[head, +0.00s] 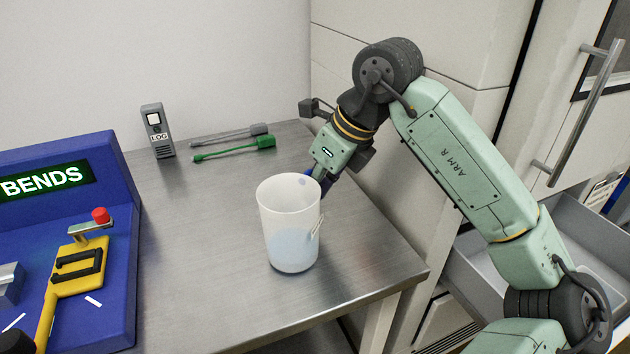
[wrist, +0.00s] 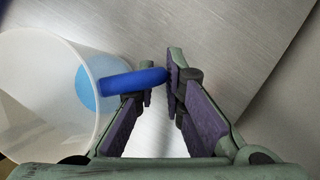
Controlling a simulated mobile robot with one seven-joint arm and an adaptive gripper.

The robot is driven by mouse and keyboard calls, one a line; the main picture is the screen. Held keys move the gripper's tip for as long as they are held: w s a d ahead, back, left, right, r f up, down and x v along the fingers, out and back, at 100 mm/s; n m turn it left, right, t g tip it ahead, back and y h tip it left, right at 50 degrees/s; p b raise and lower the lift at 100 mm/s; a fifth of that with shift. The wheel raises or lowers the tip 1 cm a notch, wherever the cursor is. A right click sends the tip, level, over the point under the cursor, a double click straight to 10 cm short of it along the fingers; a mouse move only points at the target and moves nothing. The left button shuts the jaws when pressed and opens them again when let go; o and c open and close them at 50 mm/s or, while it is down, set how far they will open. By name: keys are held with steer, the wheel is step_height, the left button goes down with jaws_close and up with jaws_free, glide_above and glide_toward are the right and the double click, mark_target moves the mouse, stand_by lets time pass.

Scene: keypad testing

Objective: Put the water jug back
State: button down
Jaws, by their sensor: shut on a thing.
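The water jug (head: 290,222) is a translucent white, open-topped vessel with pale blue water in its lower part. It is upright over the front right part of the metal table (head: 215,215); I cannot tell whether its base touches the top. In the wrist view the jug (wrist: 42,85) fills the left side, and its blue handle (wrist: 118,82) reaches between my fingers. My gripper (wrist: 160,88) is shut on this handle. In the head view my gripper (head: 327,176) is behind the jug's rim, so the fingers and most of the handle are hidden.
A blue BENDS panel (head: 115,185) with a yellow lever (head: 75,270) stands at left. A grey LOG device (head: 157,132) and green and grey tools (head: 235,149) are at the back. An open grey drawer (head: 590,225) is at right, below a cabinet handle (head: 580,120). The table's middle is clear.

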steer(key=shift+f, duration=0.15)
steer(key=c, duration=1.7)
jaws_free()
steer(key=v, duration=1.2)
